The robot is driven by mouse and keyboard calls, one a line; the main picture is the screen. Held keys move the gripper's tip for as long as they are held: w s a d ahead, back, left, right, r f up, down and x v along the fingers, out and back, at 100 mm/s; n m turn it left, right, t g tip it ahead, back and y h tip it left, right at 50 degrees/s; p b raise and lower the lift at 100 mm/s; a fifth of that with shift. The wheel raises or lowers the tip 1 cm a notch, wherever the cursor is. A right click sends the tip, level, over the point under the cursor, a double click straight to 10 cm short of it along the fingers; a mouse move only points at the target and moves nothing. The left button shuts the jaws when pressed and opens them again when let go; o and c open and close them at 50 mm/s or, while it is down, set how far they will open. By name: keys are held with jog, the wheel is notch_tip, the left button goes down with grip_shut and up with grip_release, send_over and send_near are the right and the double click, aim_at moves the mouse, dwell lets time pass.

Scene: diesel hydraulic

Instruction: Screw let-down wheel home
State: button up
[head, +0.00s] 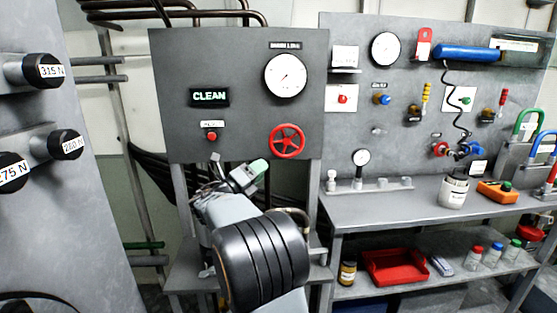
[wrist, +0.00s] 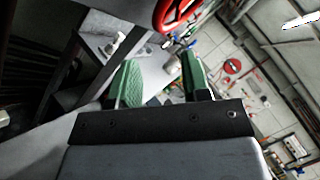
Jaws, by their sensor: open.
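A red spoked handwheel (head: 287,141) is on the grey upright panel (head: 240,60), below the large white gauge. I cannot read any label that marks it as the let-down wheel. It also shows, partly cut off, at the top of the wrist view (wrist: 176,14). My gripper (wrist: 160,80) is open, with two green fingers apart and nothing between them. In the head view my gripper (head: 247,175) is below and left of the wheel, apart from it. How far the wheel is screwed in cannot be told.
A workbench (head: 400,207) with a small gauge, a white pot (head: 453,191) and an orange box (head: 497,191) stands at right. Labelled black cylinders (head: 65,145) stick out at left.

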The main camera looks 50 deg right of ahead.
aim_at(280, 156)
jog(key=x, duration=0.8)
jog(key=shift+d+r, duration=0.1)
jog(key=shift+d, duration=0.3)
grip_shut()
jog(key=shift+a, duration=0.1)
jog(key=shift+r+p, duration=0.1)
jog(key=shift+p, duration=0.3)
